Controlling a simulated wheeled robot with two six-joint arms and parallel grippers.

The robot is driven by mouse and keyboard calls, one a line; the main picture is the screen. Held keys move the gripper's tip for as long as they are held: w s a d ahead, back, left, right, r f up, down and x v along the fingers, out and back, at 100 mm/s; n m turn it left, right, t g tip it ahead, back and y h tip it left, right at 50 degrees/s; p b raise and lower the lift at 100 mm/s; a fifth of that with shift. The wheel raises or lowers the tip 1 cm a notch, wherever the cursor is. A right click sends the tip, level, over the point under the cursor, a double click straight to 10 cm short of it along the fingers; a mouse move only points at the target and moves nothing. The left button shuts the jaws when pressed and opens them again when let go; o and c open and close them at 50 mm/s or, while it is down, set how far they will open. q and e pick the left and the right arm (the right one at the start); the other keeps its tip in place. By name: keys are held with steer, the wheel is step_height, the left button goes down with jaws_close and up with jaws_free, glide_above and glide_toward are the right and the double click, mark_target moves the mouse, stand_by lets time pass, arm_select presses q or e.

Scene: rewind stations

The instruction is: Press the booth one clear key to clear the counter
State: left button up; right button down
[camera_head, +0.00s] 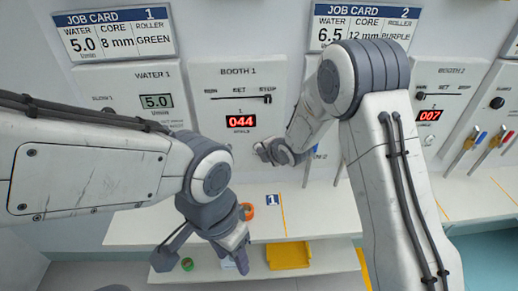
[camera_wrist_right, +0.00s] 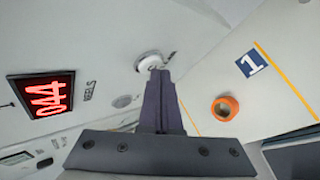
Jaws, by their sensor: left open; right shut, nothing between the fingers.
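The booth one panel (camera_head: 222,78) stands upright, with its red counter (camera_head: 240,121) reading 044. The counter also shows in the right wrist view (camera_wrist_right: 42,93). A round white key (camera_wrist_right: 149,57), apparently the clear key, is on the panel in the right wrist view; the label beside it is partly hidden. My right gripper (camera_wrist_right: 158,76) is shut and empty, its tips at or very near this key; I cannot tell if they touch. In the head view, my right gripper (camera_head: 262,150) covers the key. My left gripper (camera_head: 240,262) is open, low over the shelves.
An orange ring (camera_head: 246,211) lies on the white shelf by the blue 1 marker (camera_head: 272,200). A yellow tray (camera_head: 289,255) and a green ring (camera_head: 187,264) are on the lower shelf. The Water 1 panel (camera_head: 120,85) is left of booth one.

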steer(key=shift+w, duration=0.2)
stand_by(0.4)
steer(key=shift+s+b, duration=0.7)
steer(key=shift+s, duration=0.1)
steer(key=shift+s, duration=0.1)
steer(key=s+b, duration=0.1)
steer(key=s, duration=0.1)
steer(key=s+b, duration=0.2)
steer(key=s, duration=0.1)
steer(key=shift+d, duration=0.2)
